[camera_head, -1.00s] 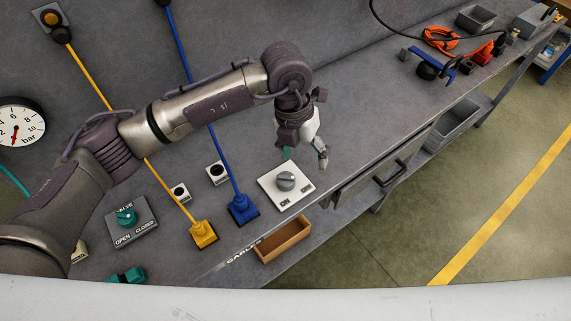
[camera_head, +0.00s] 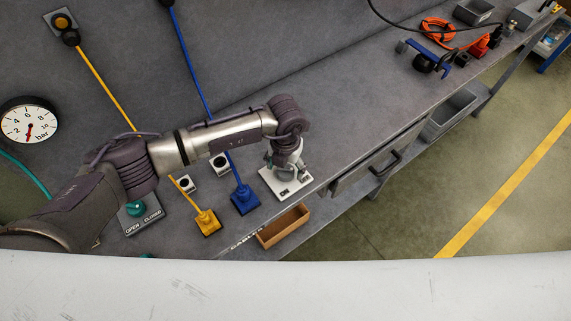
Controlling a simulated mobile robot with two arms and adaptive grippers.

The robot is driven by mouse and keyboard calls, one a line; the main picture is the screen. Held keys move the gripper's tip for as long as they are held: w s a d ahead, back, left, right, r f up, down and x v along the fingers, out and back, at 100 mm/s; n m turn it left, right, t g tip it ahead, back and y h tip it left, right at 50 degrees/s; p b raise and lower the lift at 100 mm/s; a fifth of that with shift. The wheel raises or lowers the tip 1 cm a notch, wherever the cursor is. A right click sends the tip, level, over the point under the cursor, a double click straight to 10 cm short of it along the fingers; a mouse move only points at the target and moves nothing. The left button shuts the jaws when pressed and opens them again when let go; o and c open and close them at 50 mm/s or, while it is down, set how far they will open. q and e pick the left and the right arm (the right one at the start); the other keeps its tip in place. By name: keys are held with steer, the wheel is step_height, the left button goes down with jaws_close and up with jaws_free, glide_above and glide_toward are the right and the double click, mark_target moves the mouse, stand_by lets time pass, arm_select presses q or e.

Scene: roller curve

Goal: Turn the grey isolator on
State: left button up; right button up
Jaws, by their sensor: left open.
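The grey isolator (camera_head: 273,184) is a pale square plate with ON and OFF lettering, lying on the bench near its front edge. My left gripper (camera_head: 286,168) is directly above the plate, pointing down, with its fingers apart. The grey knob seen earlier in the middle of the plate is now mostly or fully hidden by the gripper. I cannot tell whether the fingers touch it or which way it points. My right gripper does not show.
A blue plug (camera_head: 244,200) and a yellow plug (camera_head: 207,223) with cables stand left of the isolator. A valve panel (camera_head: 141,219) is partly behind my arm. The bench right of the isolator is clear.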

arm_select(q)
steer(key=shift+f, duration=0.35)
steer(key=c, duration=1.1)
steer(key=shift+m+b, duration=0.3)
steer(key=shift+b, duration=0.35)
steer(key=shift+c, duration=0.2)
steer(key=m+b, duration=1.5)
steer(key=b, duration=0.8)
steer(key=shift+f, duration=0.15)
steer(key=shift+r+m+b, duration=0.2)
steer(key=shift+m+b, duration=0.95)
steer(key=shift+m, duration=0.05)
steer(key=o, duration=1.1)
